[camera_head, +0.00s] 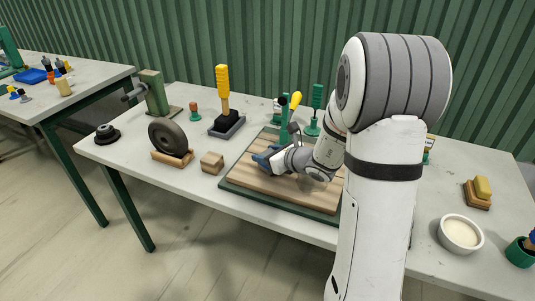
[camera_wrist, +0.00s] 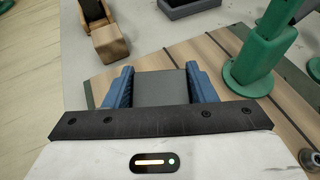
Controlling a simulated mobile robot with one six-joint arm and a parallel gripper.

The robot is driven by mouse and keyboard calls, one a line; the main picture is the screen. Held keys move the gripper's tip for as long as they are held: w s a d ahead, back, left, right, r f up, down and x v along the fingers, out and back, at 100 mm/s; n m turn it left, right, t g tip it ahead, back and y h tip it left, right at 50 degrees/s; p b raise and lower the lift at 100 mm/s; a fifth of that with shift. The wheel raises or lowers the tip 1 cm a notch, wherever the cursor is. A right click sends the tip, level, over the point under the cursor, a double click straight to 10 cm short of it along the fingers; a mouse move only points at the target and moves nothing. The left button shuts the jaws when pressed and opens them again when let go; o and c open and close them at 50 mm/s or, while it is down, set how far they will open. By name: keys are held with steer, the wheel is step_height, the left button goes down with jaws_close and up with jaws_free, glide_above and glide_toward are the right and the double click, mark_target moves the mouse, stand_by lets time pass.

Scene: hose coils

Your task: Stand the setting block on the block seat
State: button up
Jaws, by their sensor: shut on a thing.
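My gripper (camera_head: 266,160) is low over the wooden board, its blue jaws turned left. In the wrist view, the blue fingers (camera_wrist: 163,88) are shut on a dark grey block (camera_wrist: 163,92), which I take to be the setting block. It fills the space between them. In the head view the block cannot be told apart from the jaws. A small wooden block (camera_head: 212,162) stands left of the board; it also shows ahead of the jaws in the wrist view (camera_wrist: 110,45). It may be the block seat, but I cannot tell for sure.
The wooden board (camera_head: 245,178) has a green clamp post (camera_wrist: 262,60) just right of the jaws. A wheel on a wooden stand (camera_head: 172,157) and a yellow-handled tool in a grey tray (camera_head: 228,125) are left and behind. A white bowl (camera_head: 460,235) stands right.

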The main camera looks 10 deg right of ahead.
steer(key=shift+f+b, duration=0.45)
steer(key=shift+b, duration=0.05)
stand_by(0.3)
steer(key=o, duration=1.4)
steer(key=shift+s, duration=0.1)
steer(key=shift+p+v, duration=1)
steer(key=shift+v, duration=2.55)
steer(key=shift+s+d+r, duration=0.1)
steer(key=shift+s+d, duration=0.1)
steer(key=shift+s, duration=0.05)
steer(key=v, duration=0.8)
steer(key=shift+p, duration=0.4)
